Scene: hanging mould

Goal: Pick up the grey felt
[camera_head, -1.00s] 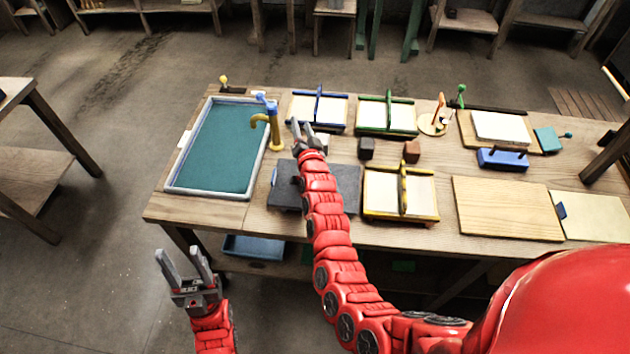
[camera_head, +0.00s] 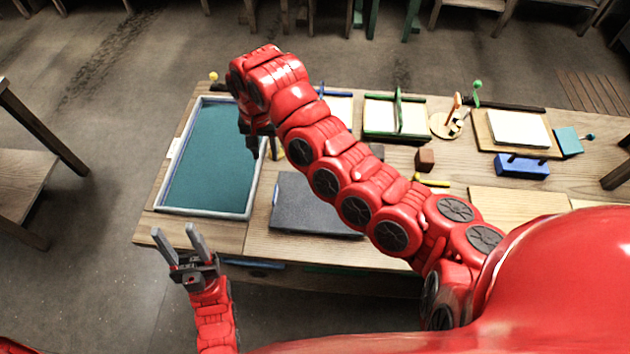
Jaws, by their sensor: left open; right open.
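A flat dark grey piece (camera_head: 305,207), which I take for the grey felt, lies on the table just right of the blue-green vat. My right arm crosses above its right part and hides some of it. My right gripper (camera_head: 262,150) points down near the right rim of the vat, up and left of the grey piece and apart from it. It is open, partly hidden by its own arm, and I see nothing in it. My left gripper (camera_head: 174,233) is open and empty, fingers up, in front of the table's left front edge.
The grey-rimmed vat (camera_head: 253,193) fills the table's left end. Behind my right arm are a green-handled frame (camera_head: 398,136), a brown block (camera_head: 425,160), a blue block (camera_head: 522,167) and a white slab on a board (camera_head: 518,128). A bare wooden board (camera_head: 520,202) lies at right.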

